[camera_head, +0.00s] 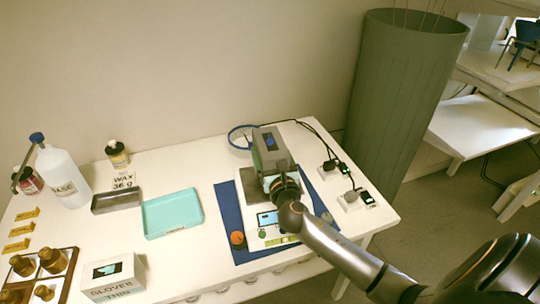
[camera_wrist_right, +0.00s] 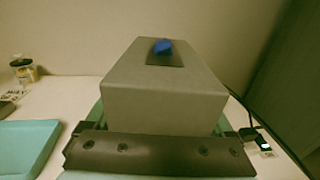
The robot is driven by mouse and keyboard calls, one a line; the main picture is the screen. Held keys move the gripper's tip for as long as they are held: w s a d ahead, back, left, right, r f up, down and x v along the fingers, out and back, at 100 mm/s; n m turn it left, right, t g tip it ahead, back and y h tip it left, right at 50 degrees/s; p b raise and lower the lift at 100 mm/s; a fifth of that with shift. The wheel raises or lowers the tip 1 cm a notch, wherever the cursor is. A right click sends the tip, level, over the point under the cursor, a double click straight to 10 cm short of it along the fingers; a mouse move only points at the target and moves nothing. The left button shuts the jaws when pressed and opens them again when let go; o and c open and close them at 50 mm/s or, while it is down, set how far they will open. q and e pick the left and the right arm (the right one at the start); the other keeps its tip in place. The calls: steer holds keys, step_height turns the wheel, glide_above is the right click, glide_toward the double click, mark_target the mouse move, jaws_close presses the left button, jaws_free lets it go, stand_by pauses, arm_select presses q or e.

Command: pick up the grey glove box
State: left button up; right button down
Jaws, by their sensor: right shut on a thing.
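The grey glove box (camera_head: 270,146), with a blue mark on a dark patch on its top, is above or on the dark plate of the scale. My right gripper (camera_head: 281,176) is shut on its near end. In the right wrist view the grey glove box (camera_wrist_right: 165,92) fills the middle, directly in front of the right gripper (camera_wrist_right: 160,140). The fingertips are mostly hidden there, and I cannot tell whether the box's underside touches the plate. My left gripper is not in view.
The scale (camera_head: 270,235) sits on a blue mat (camera_head: 232,212). A teal tray (camera_head: 172,212), a metal tray (camera_head: 117,201) and a white "GLOVES THIN" box (camera_head: 113,280) stand to the left. Power sockets (camera_head: 352,200) lie right. A tall green cylinder (camera_head: 405,90) stands beyond the table.

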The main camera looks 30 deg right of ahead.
mark_target(270, 151)
steer(key=s+r, duration=0.1)
steer(key=s+a+r+p, duration=0.1)
steer(key=r, duration=0.1)
steer(key=s+a+r, duration=0.1)
steer(key=r, duration=0.1)
arm_select(q)
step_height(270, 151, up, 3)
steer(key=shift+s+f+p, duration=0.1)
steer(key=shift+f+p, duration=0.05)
steer(key=shift+p, duration=0.3)
arm_select(e)
steer(key=s+a+r, duration=0.3)
steer(key=s+a, duration=0.2)
steer(key=s, duration=0.2)
steer(key=shift+s+r, duration=0.25)
steer(key=shift+s, duration=0.1)
